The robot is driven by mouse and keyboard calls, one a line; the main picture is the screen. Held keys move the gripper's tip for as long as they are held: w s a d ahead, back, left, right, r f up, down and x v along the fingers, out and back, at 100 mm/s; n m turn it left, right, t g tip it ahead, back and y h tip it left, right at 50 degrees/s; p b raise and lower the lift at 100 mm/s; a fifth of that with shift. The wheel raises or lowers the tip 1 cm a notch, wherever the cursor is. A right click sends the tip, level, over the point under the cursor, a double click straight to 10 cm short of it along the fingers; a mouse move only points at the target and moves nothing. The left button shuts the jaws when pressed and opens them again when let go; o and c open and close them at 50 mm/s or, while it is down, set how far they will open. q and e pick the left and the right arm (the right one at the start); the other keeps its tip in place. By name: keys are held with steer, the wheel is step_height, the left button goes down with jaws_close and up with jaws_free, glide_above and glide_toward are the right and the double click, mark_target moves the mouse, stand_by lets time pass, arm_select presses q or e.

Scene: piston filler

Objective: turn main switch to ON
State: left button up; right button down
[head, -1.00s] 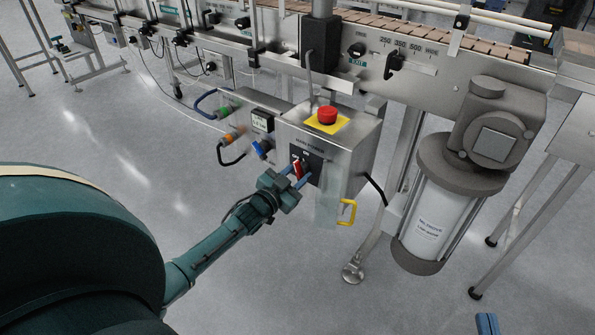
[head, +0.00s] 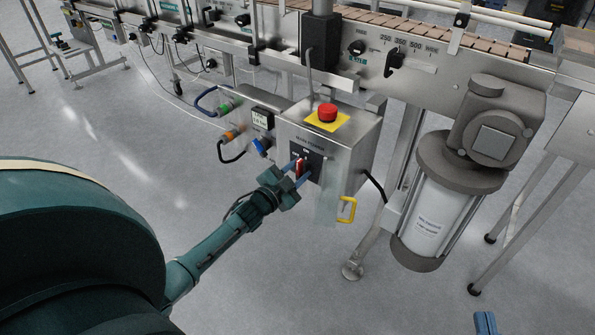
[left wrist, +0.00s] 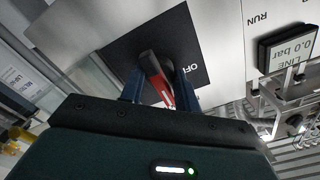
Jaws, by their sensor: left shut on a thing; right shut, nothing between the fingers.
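The main switch is a rotary switch with a red handle (head: 300,168) on a black plate, on the front of a steel control box (head: 345,135). My left gripper (head: 299,171) is shut on the handle, with one blue finger on each side of it. The left wrist view shows the red and black handle (left wrist: 157,78) between the fingers and the word OFF on the black plate (left wrist: 188,45) beside it. The exact handle angle is hard to tell. My right gripper (head: 485,323) shows only by its blue fingertips at the bottom right, shut and empty.
A red emergency button (head: 327,112) on a yellow plate sits on top of the box. A clear flap (head: 326,205) and a yellow hasp (head: 347,210) hang below the switch. The floor in front is clear.

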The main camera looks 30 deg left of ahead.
arm_select(q)
steer(key=o, duration=1)
arm_select(e)
steer(key=shift+r, duration=0.1)
arm_select(q)
steer(key=shift+s, duration=0.4)
steer(key=shift+s+a+p, duration=0.2)
steer(key=shift+s+p, duration=0.45)
steer(key=shift+s, duration=1.4)
steer(key=shift+s+a+p, duration=0.15)
steer(key=shift+s+p, duration=0.5)
steer(key=shift+s, duration=1.4)
steer(key=shift+s+a+p, duration=0.2)
steer(key=shift+s+p, duration=0.45)
steer(key=shift+s, duration=1.4)
arm_select(e)
steer(key=shift+w+d+m+g+h, duration=0.2)
steer(key=shift+d+m+g+h, duration=0.6)
steer(key=shift+g+h, duration=0.3)
